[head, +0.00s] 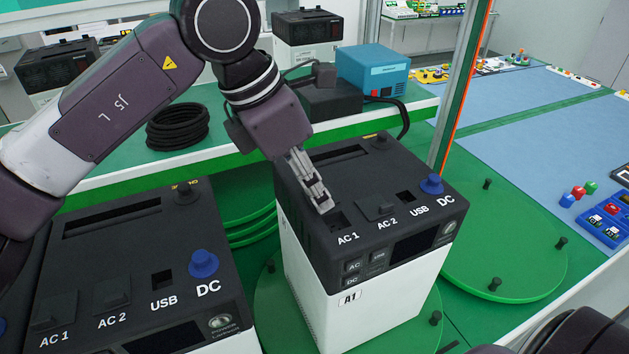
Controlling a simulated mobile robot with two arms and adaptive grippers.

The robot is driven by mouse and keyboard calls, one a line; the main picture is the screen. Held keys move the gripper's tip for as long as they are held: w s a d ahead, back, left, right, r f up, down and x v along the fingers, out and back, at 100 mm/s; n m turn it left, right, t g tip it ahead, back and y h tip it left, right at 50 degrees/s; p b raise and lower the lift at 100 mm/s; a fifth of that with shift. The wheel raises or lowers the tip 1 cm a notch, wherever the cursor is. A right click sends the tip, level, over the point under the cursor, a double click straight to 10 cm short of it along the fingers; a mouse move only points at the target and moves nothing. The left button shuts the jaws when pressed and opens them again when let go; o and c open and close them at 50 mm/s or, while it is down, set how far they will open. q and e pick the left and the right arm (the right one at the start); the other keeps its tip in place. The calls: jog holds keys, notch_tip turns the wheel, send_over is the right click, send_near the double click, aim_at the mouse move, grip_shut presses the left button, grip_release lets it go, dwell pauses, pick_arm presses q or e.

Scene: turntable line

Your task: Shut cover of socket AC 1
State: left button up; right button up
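The white power unit with a black top (358,312), tagged A1, stands upright on a green turntable in the middle of the head view. Its socket AC 1 (338,224) shows as a dark recess at the front left of the top. Its cover is not clearly visible and may be hidden by my fingers. The AC 2 cover (377,209) beside it lies flat. My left gripper (325,206) points down at the AC 1 socket from behind, fingers together, tips right at its rear edge. I cannot tell if they touch it. My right gripper is not in view.
A second power unit (130,260) stands close on the left, with its AC 1 and AC 2 covers flat. A blue box (373,70), a black adapter and a coiled cable (178,126) lie on the shelf behind. A green and orange post (462,90) rises behind right.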

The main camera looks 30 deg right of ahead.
aim_at(332, 234)
pick_arm(q)
jog(key=shift+f, duration=0.15)
jog(key=shift+s, duration=0.1)
jog(key=c, duration=0.6)
grip_shut()
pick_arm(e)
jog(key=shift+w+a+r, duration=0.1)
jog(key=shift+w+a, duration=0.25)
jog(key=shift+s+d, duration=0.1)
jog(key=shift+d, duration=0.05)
pick_arm(q)
jog(key=shift+s+d+b, duration=0.1)
jog(key=shift+s+b, duration=0.05)
jog(key=shift+b, duration=0.15)
jog(key=s+b, duration=0.3)
jog(key=s, duration=0.1)
jog(key=shift+s+f+b, duration=0.15)
jog(key=shift+s+b, duration=0.05)
jog(key=shift+b, duration=0.1)
jog(key=shift+s, duration=0.55)
jog(key=shift+w+r, duration=0.1)
jog(key=shift+r, duration=0.1)
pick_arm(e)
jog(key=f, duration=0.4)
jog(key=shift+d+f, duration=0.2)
